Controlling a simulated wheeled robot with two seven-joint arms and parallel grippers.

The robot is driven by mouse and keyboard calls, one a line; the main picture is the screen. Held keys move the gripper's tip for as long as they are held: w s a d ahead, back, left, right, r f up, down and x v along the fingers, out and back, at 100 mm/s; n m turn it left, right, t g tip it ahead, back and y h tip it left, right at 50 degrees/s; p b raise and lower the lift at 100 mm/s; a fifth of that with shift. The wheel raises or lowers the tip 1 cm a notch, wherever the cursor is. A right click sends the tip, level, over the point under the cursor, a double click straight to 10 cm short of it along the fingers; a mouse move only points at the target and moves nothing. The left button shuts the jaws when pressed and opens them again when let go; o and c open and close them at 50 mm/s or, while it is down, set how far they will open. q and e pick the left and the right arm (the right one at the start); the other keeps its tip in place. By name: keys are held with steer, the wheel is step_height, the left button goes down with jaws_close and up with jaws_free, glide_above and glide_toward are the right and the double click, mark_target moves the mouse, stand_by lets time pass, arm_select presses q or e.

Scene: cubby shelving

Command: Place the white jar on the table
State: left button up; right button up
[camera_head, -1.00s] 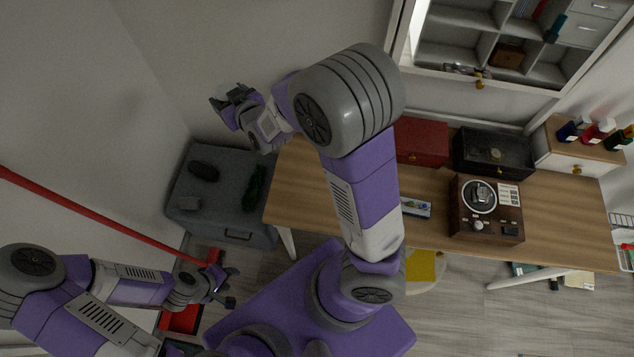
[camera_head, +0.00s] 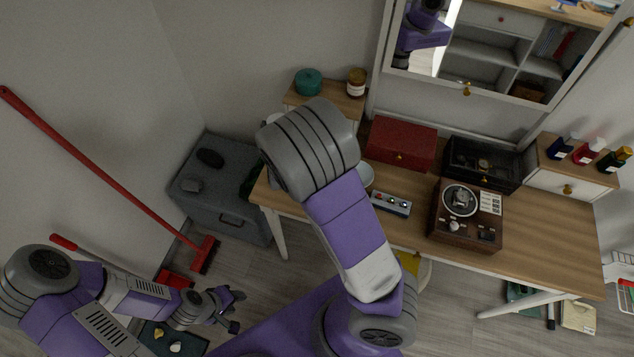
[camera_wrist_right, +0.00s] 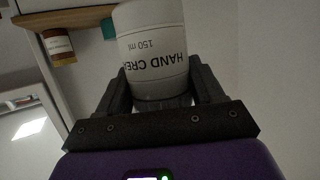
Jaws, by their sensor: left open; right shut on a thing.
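The white jar (camera_wrist_right: 152,45), printed "HAND CREAM 150 ml", shows upside down in the right wrist view. My right gripper (camera_wrist_right: 153,83) is shut on it, with a dark finger on each side. In the head view my right arm's big grey joint hides that gripper and most or all of the jar. The wooden table (camera_head: 545,215) stands beyond my arm, its right front part bare. My left gripper (camera_head: 236,309) is open and empty, low at the left near the floor, well away from the table.
A teal jar (camera_head: 308,81) and an amber jar (camera_head: 356,82) stand on the left raised shelf. A mirror (camera_head: 490,50) rises behind.

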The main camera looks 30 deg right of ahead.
steer(key=s+d+f+m+g+h+b, duration=0.4)
steer(key=d+f+m+g+h, duration=0.2)
steer(key=d+f+m+h, duration=0.15)
steer(key=shift+m, duration=0.35)
steer(key=shift+s+a+f+b, duration=0.15)
steer(key=shift+f+b, duration=1)
steer(key=shift+f, duration=1.45)
steer(key=shift+s+a+f+b, duration=0.15)
steer(key=shift+f+b, duration=0.95)
steer(key=shift+f, duration=1.5)
steer(key=shift+w+r, duration=0.1)
steer(key=o, duration=1.4)
